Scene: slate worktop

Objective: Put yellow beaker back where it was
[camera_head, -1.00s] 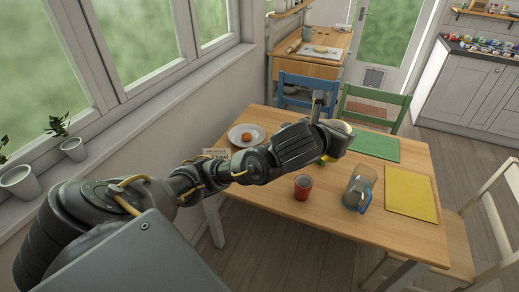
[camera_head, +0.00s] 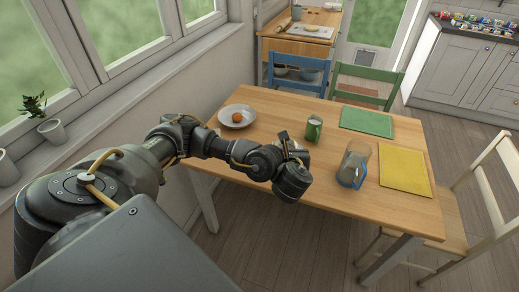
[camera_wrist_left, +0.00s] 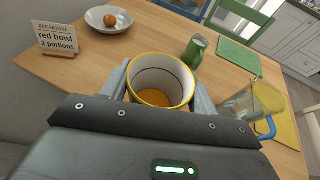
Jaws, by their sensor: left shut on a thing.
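The yellow beaker (camera_wrist_left: 160,80) is in the left wrist view, with a yellow rim, a pale inner wall and an orange-yellow bottom. My left gripper (camera_wrist_left: 160,92) is shut on it, one finger at each side, and the beaker's mouth faces the camera. My right gripper is in neither view.
A green can-like cup (camera_head: 313,128) stands just beyond my gripper. A clear jug with a blue handle (camera_head: 354,164) stands to the right. A plate (camera_head: 237,116) holds an orange fruit.

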